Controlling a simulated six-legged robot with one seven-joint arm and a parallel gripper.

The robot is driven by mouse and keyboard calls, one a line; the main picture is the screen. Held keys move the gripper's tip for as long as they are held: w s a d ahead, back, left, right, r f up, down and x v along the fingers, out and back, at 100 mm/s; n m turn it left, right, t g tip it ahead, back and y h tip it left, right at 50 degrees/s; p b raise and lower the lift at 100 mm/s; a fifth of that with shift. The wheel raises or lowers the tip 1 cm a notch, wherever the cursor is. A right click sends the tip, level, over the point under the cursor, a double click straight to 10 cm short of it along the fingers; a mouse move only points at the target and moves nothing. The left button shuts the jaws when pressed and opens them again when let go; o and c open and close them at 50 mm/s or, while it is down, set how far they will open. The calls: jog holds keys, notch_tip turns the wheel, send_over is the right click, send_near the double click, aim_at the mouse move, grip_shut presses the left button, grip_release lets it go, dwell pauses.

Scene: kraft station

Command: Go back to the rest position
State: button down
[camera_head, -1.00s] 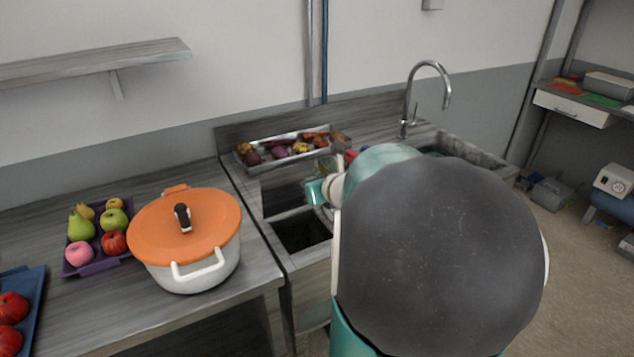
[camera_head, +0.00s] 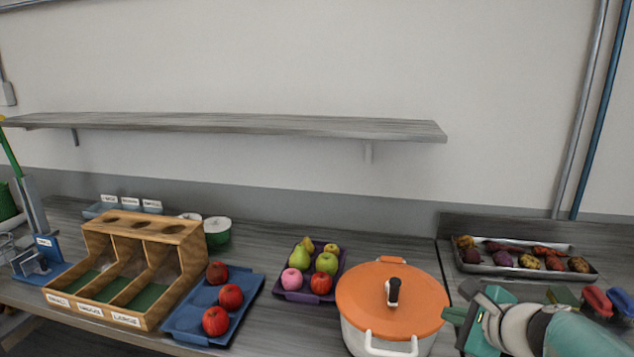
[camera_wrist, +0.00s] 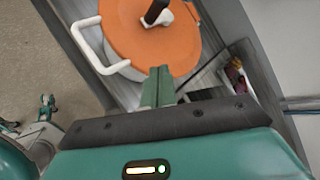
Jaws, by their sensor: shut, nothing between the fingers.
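My gripper (camera_head: 452,316) is at the lower right of the head view, just right of the pot, with its fingers pointing left toward the pot. In the wrist view my gripper (camera_wrist: 158,84) shows its fingers together, with nothing between them. The white pot (camera_head: 362,338) with an orange lid (camera_head: 392,299) and black knob stands on the counter. In the wrist view the orange lid (camera_wrist: 150,40) lies beyond the fingertips. I cannot tell whether the fingers touch the pot.
A purple tray (camera_head: 296,296) of mixed fruit and a blue tray (camera_head: 184,328) with red apples stand left of the pot. A wooden sorter (camera_head: 130,265) is farther left. A metal tray (camera_head: 480,268) of vegetables lies behind my arm. A shelf (camera_head: 250,124) hangs above.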

jog(key=s+a+f+n+g+h, duration=0.1)
jog(key=s+a+n+g, duration=0.1)
jog(key=s+a+n, duration=0.4)
jog(key=s+a+f+n+g+h, duration=0.1)
jog(key=s+a+n+g, duration=0.2)
jog(key=n, duration=1.4)
jog(key=s+a, duration=0.3)
jog(key=s, duration=0.2)
jog(key=shift+a+h, duration=0.15)
jog(key=shift+h, duration=0.15)
jog(key=shift+d, duration=0.2)
